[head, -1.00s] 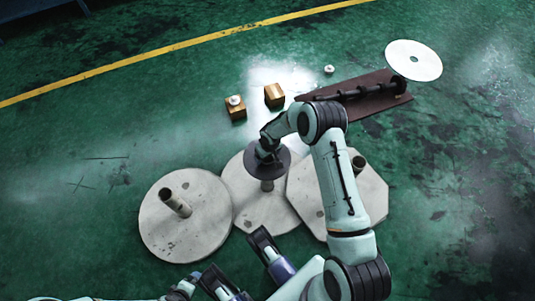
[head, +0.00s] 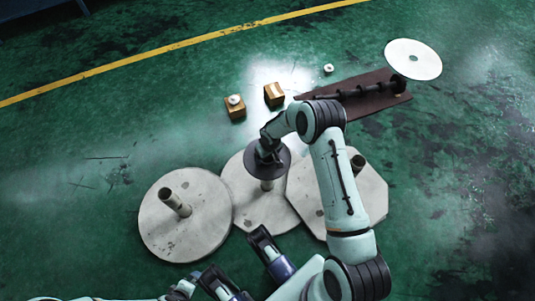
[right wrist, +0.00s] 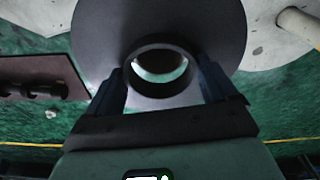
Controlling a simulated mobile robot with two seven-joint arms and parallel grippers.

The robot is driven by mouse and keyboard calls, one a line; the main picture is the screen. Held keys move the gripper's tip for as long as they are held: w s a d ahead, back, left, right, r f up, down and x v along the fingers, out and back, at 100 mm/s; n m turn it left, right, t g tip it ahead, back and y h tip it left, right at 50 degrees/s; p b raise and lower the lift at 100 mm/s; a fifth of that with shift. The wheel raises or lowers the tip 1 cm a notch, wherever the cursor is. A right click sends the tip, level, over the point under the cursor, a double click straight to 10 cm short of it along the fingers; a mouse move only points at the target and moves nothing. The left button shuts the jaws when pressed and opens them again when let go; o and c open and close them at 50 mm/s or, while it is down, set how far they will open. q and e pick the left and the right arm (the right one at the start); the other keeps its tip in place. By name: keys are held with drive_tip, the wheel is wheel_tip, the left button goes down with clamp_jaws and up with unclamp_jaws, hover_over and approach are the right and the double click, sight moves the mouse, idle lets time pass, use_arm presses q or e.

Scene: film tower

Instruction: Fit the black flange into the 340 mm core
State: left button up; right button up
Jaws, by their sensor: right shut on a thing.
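The black flange (head: 268,172) is a dark disc with a raised ring collar (right wrist: 160,52). My right gripper (right wrist: 163,85) is shut on the collar, one finger on each side; it also shows in the head view (head: 267,152). The disc hides the top of the middle core (head: 267,186), so I cannot tell whether they touch. A left core (head: 175,202) and a right core (head: 358,163) also stand on plates. No label shows which core is 340 mm. My left gripper (head: 242,268) is open and empty near the bottom edge, its fingers wide apart.
The cores stand on pale plates: left (head: 160,238), middle (head: 252,215) and right (head: 375,205). Beyond are two small boxes (head: 236,113) (head: 274,95), a brown board (head: 390,97) with a dark shaft, and a white disc (head: 425,62). Floor at left is clear.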

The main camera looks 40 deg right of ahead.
use_arm(q)
drive_tip(key=shift+a+b+x, duration=0.15)
drive_tip(key=shift+b+x, duration=0.7)
drive_tip(key=shift+b, duration=0.1)
drive_tip(key=shift+a+b+x, duration=0.15)
drive_tip(key=shift+b+x, duration=0.7)
drive_tip(key=shift+b, duration=0.1)
use_arm(e)
drive_tip(key=shift+f, duration=2.5)
use_arm(q)
drive_tip(key=shift+s+f, duration=0.1)
drive_tip(key=shift+s, duration=0.1)
use_arm(e)
drive_tip(key=o, duration=0.9)
drive_tip(key=shift+o, duration=0.2)
wheel_tip(320, 180, up, 12)
drive_tip(key=p, duration=0.8)
use_arm(q)
wheel_tip(320, 180, up, 24)
drive_tip(key=w+p, duration=0.2)
drive_tip(key=p, duration=1.2)
drive_tip(key=shift+t, duration=0.4)
use_arm(e)
drive_tip(key=s+a+r+n, duration=0.1)
drive_tip(key=s+a+r, duration=0.2)
drive_tip(key=a+r, duration=1)
wheel_tip(320, 180, up, 4)
drive_tip(key=shift+a+f, duration=0.1)
drive_tip(key=shift+a, duration=0.15)
drive_tip(key=shift+s, duration=0.1)
